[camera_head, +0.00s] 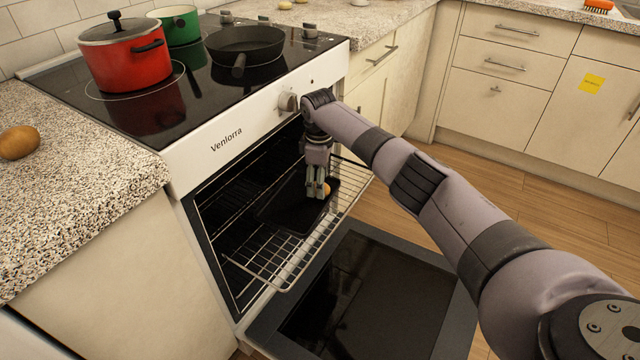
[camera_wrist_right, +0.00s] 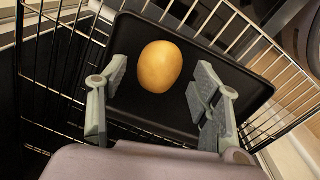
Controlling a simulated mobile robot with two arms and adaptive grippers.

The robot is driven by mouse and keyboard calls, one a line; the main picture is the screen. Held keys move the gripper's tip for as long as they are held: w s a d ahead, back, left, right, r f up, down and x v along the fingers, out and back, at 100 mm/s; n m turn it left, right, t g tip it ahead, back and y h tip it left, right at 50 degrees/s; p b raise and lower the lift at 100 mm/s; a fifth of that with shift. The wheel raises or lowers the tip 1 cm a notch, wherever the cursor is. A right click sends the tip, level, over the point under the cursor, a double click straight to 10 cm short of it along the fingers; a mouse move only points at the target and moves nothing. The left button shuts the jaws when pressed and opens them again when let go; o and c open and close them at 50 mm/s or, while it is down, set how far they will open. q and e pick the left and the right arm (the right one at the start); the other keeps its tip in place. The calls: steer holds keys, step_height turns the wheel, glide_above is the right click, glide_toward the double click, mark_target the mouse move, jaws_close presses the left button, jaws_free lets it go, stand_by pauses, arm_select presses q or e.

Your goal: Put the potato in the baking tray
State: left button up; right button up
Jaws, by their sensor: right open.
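A potato (camera_wrist_right: 160,67) lies on the black baking tray (camera_wrist_right: 246,82), seen in the right wrist view. In the head view the potato (camera_head: 326,189) shows only partly, beside the gripper fingers. The tray (camera_head: 290,213) sits on the pulled-out wire rack (camera_head: 283,258) of the open oven. My right gripper (camera_head: 321,190) points down over the tray. In the right wrist view its fingers (camera_wrist_right: 160,95) are open, one on either side of the potato, with gaps visible. My left gripper is not in view.
The oven door (camera_head: 365,295) is folded down below the rack. A second potato (camera_head: 18,142) lies on the left counter. A red pot (camera_head: 125,57), green pot (camera_head: 176,25) and black pan (camera_head: 245,46) stand on the cooktop above the oven opening.

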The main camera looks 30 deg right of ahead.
step_height(320, 180, up, 5)
steer(key=shift+s+a+r+p, duration=0.1)
steer(key=shift+r+p, duration=0.05)
steer(key=shift+p, duration=0.35)
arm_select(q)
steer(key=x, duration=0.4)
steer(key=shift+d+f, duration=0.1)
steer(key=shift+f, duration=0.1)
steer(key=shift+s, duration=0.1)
